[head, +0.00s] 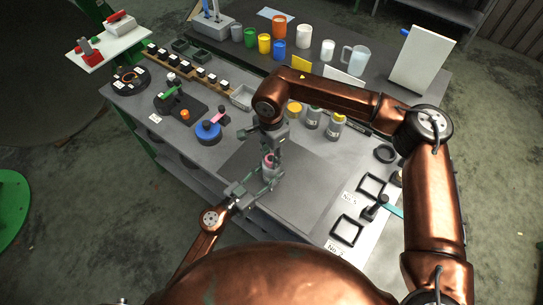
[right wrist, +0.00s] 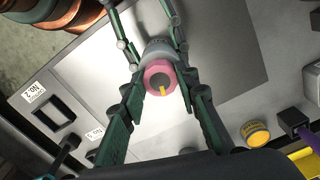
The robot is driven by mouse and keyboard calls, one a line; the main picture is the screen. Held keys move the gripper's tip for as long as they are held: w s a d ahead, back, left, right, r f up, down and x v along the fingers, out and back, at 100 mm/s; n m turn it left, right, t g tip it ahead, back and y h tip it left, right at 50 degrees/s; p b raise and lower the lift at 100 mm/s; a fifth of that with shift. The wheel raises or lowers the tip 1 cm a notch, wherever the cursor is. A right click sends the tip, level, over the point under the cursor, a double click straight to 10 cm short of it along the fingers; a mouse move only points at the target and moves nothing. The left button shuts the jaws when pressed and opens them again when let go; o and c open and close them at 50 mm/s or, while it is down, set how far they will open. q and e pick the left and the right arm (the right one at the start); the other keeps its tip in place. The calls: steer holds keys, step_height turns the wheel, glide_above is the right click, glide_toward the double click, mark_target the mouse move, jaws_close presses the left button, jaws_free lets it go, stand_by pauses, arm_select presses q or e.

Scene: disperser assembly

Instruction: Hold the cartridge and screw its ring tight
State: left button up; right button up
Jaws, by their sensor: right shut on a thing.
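The cartridge (head: 268,170) stands over the grey mat in the middle of the table. In the right wrist view I look down on its pink ring (right wrist: 153,79), with a grey body (right wrist: 157,47) behind it and a small yellow piece at its centre. My right gripper (head: 273,150) comes from above, its green fingers (right wrist: 161,76) shut on the pink ring. My left gripper (head: 266,179) reaches in from the lower left, its fingers on both sides of the grey body, seemingly closed on it. The fingers partly hide the cartridge, and its underside is not visible.
The grey mat (head: 307,190) is otherwise bare. Black square frames (head: 347,230) lie at the right, near a teal-handled tool. A blue round part (head: 208,132) and a black tray (head: 185,108) lie to the left.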

steer(key=m, duration=0.4)
steer(key=shift+m, duration=0.4)
steer(key=m, duration=1)
steer(key=shift+m, duration=3)
steer(key=o, duration=1.1)
steer(key=shift+o, duration=0.2)
